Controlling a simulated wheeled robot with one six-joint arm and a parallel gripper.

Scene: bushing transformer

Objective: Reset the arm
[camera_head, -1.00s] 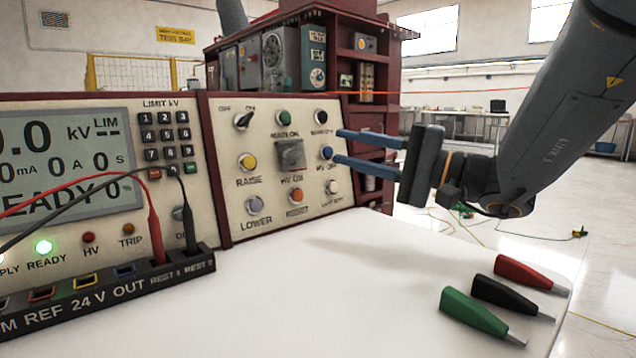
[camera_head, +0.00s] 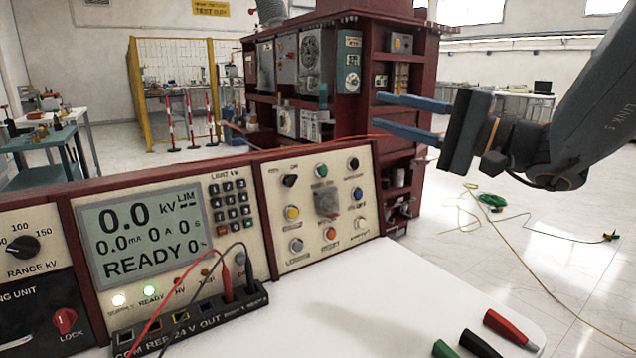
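My gripper (camera_head: 410,118) is at the upper right, held in the air above and to the right of the control panel (camera_head: 322,262). Its two blue fingers point left and stand apart, with nothing between them. My grey arm comes in from the right edge. The fingers overlap the dark red cabinet (camera_head: 345,22) in the picture; I cannot tell how far they are from it.
The test unit's display (camera_head: 142,232) reads READY. Red and black leads end in the black socket strip (camera_head: 190,318). Red (camera_head: 510,328), black (camera_head: 478,343) and green (camera_head: 443,349) clips lie on the white tabletop (camera_head: 400,290). Cables lie on the floor at right.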

